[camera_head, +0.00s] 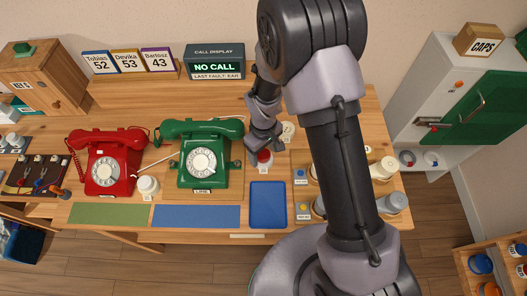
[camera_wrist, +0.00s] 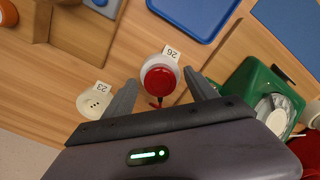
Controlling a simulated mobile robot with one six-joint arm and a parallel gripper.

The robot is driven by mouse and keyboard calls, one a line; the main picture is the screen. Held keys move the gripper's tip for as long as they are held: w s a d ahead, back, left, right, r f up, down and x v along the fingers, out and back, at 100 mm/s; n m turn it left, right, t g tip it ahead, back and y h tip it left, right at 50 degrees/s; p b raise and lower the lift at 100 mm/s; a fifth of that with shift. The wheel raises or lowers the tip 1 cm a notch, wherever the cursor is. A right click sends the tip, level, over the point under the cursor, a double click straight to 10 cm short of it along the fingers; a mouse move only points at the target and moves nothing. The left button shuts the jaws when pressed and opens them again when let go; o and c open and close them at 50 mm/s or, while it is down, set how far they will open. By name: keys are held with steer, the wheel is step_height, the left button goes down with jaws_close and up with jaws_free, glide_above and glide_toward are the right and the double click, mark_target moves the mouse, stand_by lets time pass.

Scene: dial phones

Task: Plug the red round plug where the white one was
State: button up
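The red round plug (camera_head: 264,156) sits in a white round socket labelled 26, right of the green phone (camera_head: 209,153). In the wrist view the red plug (camera_wrist: 160,79) shows between and slightly past my fingertips, with a gap on each side. My gripper (camera_wrist: 161,77) is open and points down at it; it also shows in the head view (camera_head: 264,146). An empty white socket labelled 23 (camera_wrist: 96,101) lies to the left in the wrist view, and behind the plug in the head view (camera_head: 288,129). A white round piece (camera_head: 148,184) stands between the phones; I cannot tell whether it is a plug.
A blue tray (camera_head: 268,204) lies in front of the red plug. The red phone (camera_head: 107,162) stands at left. The call display (camera_head: 215,62) reads "NO CALL". Small wooden holders and white cylinders stand right, partly behind my arm. A green mat (camera_head: 108,214) and blue mat (camera_head: 196,216) are clear.

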step_height(320, 180, up, 17)
steer(key=p, duration=0.5)
steer(key=shift+r, duration=0.2)
